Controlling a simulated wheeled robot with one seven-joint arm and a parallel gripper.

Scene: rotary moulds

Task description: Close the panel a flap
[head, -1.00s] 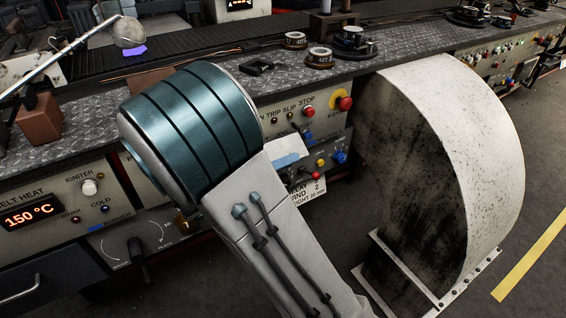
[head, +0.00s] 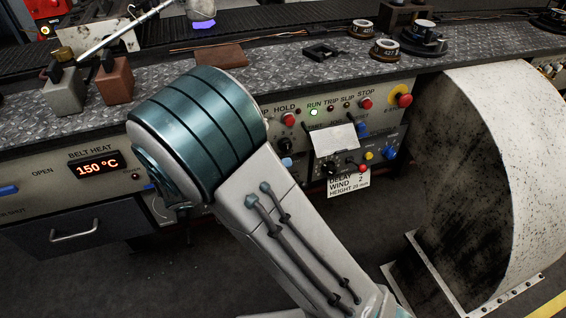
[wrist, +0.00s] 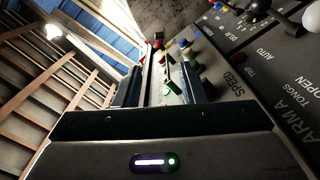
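A pale rectangular flap (head: 335,140) juts out from the control panel in the head view, above a row of knobs and a hanging label; it looks open. My gripper shows only in the wrist view (wrist: 161,88). Its two dark fingers stand apart with a gap between them, so it is open. Through the gap I see pale panel surface and small coloured buttons; I cannot tell whether the flap is among them. No contact between gripper and flap shows. In the head view my arm crosses left of the flap, and the gripper is out of view.
A large pale curved housing (head: 508,150) stands at the right. The treadplate counter (head: 270,85) carries a brown block (head: 115,80) and several round parts. A drawer (head: 75,231) sits lower left. A dark panel marked ARM A (wrist: 285,95) lies right in the wrist view.

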